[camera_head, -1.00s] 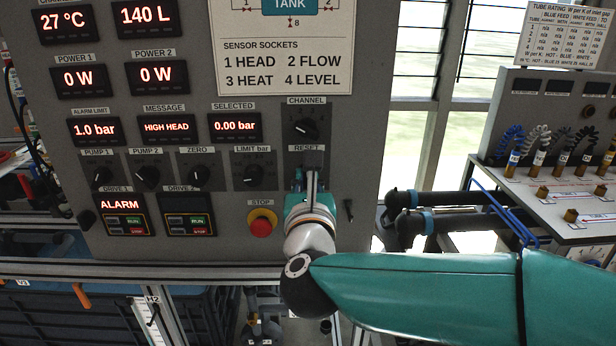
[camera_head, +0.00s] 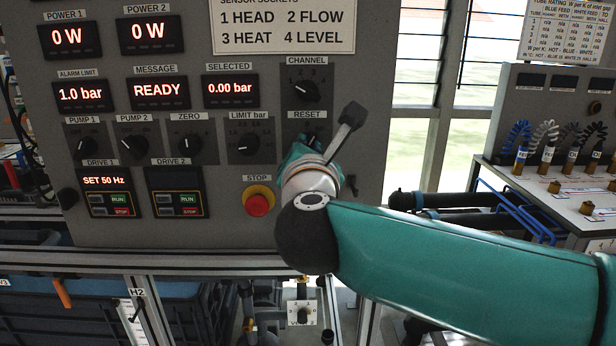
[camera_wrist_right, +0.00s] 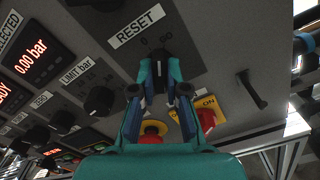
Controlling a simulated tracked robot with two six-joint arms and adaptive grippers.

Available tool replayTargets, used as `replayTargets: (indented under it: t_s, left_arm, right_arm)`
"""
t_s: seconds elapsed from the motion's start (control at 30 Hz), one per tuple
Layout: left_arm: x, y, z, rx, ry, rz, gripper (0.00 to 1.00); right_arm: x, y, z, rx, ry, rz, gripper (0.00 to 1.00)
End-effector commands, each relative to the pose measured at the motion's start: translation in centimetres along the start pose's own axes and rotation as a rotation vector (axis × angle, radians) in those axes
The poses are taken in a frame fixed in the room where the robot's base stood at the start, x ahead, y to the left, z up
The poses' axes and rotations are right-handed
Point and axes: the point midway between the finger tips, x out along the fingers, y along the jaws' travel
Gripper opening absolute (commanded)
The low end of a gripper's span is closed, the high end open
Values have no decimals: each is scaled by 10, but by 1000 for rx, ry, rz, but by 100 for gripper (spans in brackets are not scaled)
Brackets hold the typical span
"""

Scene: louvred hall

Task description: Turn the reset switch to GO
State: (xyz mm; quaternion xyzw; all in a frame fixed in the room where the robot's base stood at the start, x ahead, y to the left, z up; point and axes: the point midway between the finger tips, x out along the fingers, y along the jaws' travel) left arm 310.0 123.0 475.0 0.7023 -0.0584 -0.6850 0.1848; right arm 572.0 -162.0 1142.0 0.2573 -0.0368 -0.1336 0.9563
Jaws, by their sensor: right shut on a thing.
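The reset switch is a dark knob under the RESET label; in the head view (camera_head: 313,128) only its upper part shows above my gripper. My right gripper (camera_head: 304,146) is at the panel with its teal fingers around the knob, and the wrist is rolled clockwise. In the right wrist view the fingers (camera_wrist_right: 160,76) are shut on the dark knob (camera_wrist_right: 158,58), below the marks 0 and GO. The message display (camera_head: 160,91) reads READY. My left gripper is not in view.
The channel knob (camera_head: 306,90) is just above and the limit knob (camera_head: 244,144) to the left. The red stop button (camera_head: 258,203) sits below left. A small black handle (camera_wrist_right: 252,90) is right of the switch. The Drive 1 display (camera_head: 105,180) reads SET 50 Hz.

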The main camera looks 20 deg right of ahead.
Motion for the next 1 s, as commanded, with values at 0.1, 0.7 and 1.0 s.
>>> replayTargets:
  t_s: [0.1, 0.7, 1.0]
  left_arm:
    - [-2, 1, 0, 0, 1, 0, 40]
    - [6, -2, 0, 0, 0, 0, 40]
    - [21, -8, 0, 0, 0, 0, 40]
  right_arm:
    - [0, 0, 0, -6, 2, -2, 22]
    - [-13, -1, -2, -7, 0, 0, 43]
    - [-50, -2, -2, -8, 0, 0, 43]
